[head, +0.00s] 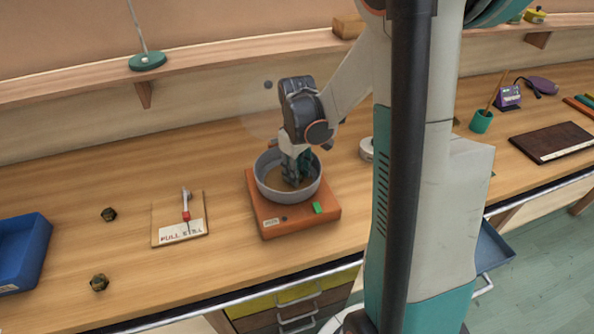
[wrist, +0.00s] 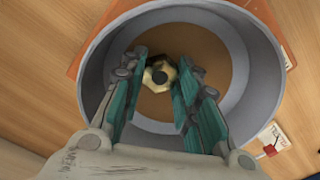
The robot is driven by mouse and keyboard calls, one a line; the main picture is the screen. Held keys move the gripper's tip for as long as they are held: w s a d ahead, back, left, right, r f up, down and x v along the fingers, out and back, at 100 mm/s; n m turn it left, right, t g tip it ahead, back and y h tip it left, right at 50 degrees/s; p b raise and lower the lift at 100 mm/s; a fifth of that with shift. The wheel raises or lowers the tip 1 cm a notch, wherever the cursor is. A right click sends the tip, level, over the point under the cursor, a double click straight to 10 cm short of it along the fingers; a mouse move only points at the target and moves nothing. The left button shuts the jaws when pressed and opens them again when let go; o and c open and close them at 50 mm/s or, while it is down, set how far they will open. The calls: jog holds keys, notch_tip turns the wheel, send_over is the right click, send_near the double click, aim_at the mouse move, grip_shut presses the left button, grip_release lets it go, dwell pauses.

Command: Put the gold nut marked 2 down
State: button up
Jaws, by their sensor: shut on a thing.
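A gold hex nut (wrist: 158,66) with a dark hole is between my gripper's teal fingers (wrist: 160,90) in the wrist view. Its mark cannot be read, and the head view hides it. My gripper (head: 296,180) is shut on it and reaches down inside a round grey pan (head: 270,190), which also shows in the wrist view (wrist: 262,60). The pan has a brown floor and stands on an orange base (head: 270,231). I cannot tell whether the nut touches the pan floor.
Two dark gold nuts (head: 109,214) (head: 99,282) lie on the bench at left. A blue tray (head: 22,250) is at the far left. A wall shelf (head: 230,55) runs behind.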

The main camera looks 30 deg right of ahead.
jog(key=o, duration=1.1)
notch_tip(320, 180, up, 12)
jog(key=p, duration=0.4)
jog(key=shift+r, duration=0.2)
